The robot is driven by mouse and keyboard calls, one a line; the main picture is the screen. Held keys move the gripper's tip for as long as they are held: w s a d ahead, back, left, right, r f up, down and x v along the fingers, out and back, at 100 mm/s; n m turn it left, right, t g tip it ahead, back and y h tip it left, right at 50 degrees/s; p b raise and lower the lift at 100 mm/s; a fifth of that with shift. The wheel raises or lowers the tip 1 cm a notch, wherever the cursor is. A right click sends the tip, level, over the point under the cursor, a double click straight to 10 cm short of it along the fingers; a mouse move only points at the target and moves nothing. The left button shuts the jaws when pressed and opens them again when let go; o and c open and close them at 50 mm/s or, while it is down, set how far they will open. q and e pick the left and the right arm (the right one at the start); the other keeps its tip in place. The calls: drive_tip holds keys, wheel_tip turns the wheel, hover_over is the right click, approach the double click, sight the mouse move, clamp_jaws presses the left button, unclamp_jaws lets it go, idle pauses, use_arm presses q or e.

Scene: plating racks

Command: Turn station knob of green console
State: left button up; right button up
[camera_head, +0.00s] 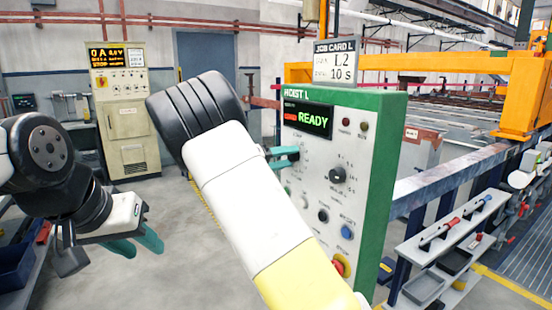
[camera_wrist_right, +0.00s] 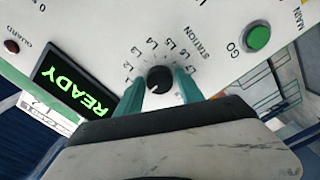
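The green console (camera_head: 378,180), labelled HOIST L, stands at centre right with a lit READY display (camera_head: 307,120). Its black station knob (camera_wrist_right: 159,79) shows in the right wrist view, ringed by L labels and the word STATION. My right gripper (camera_wrist_right: 159,92) is open, with its teal fingers on either side of the knob and small gaps visible. In the head view my right gripper (camera_head: 284,157) is at the panel's left part and hides the knob. I cannot tell the exact pointer setting. My left gripper (camera_head: 134,243) is open and empty, away from the console.
A job card (camera_head: 335,62) above the console reads L2 and 10 s. A larger knob (camera_head: 337,175), a blue button (camera_head: 347,232) and a green GO button (camera_wrist_right: 257,37) are on the panel. A beige cabinet (camera_head: 125,120) stands behind. A tool shelf (camera_head: 440,255) is at right.

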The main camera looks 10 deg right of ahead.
drive_tip(key=shift+o, duration=0.9)
drive_tip(key=v, duration=0.7)
drive_tip(key=shift+a, duration=0.4)
drive_tip(key=shift+s, duration=0.1)
